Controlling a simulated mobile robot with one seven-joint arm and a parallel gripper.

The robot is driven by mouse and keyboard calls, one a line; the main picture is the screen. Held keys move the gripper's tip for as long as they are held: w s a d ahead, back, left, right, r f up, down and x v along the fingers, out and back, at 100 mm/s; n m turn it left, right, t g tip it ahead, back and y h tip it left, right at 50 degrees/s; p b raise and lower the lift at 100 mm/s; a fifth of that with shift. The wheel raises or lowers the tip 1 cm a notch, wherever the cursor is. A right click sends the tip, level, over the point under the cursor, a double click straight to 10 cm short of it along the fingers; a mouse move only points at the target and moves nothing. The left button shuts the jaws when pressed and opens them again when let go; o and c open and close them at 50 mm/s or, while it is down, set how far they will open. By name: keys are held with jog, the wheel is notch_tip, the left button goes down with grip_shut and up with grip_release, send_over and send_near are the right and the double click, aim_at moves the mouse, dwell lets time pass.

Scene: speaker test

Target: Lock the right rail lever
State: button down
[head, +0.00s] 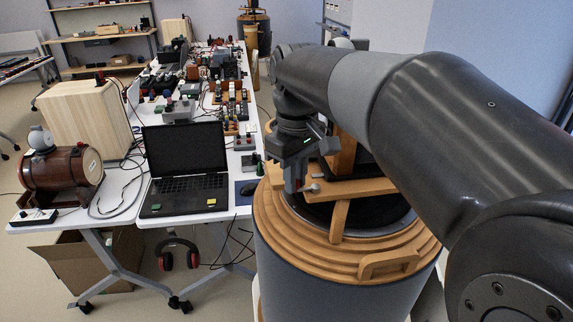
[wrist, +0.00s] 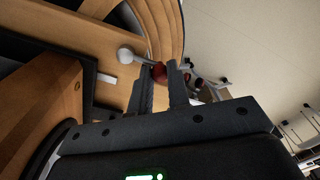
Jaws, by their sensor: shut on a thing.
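The rail lever shows in the wrist view as a pale grey round end (wrist: 125,55) with a thin pale arm running to a dark red knob (wrist: 159,72). It sits at the wooden rail (head: 362,188) across the top of the large round drum (head: 330,270). My gripper (wrist: 158,80) has one finger on each side of the red knob and is shut on it. In the head view my gripper (head: 296,187) points down at the rail's left end, with the pale round end (head: 315,188) just right of the fingers. The lever's base is partly hidden.
A table with an open laptop (head: 186,165) stands close on the left, with several small devices behind it. A wooden upright (head: 343,152) rises from the rail near my gripper. A wooden handle (head: 389,263) sits on the drum's front rim.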

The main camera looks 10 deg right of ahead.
jog(key=shift+w, duration=0.1)
dwell(0.3)
jog(key=c, duration=1.4)
grip_release()
jog(key=shift+o, duration=0.2)
notch_tip(320, 180, up, 11)
jog(key=shift+f, duration=0.15)
jog(key=s+d+f+m+t, duration=0.2)
jog(key=s+f+m, duration=0.1)
jog(key=s+f, duration=0.4)
jog(key=s+d+f+m+t, duration=0.3)
jog(key=s+f, duration=0.4)
jog(key=f, duration=0.4)
jog(key=shift+s+f+m+t, duration=0.2)
jog(key=shift+s+m+t, duration=0.1)
jog(key=shift+m, duration=0.4)
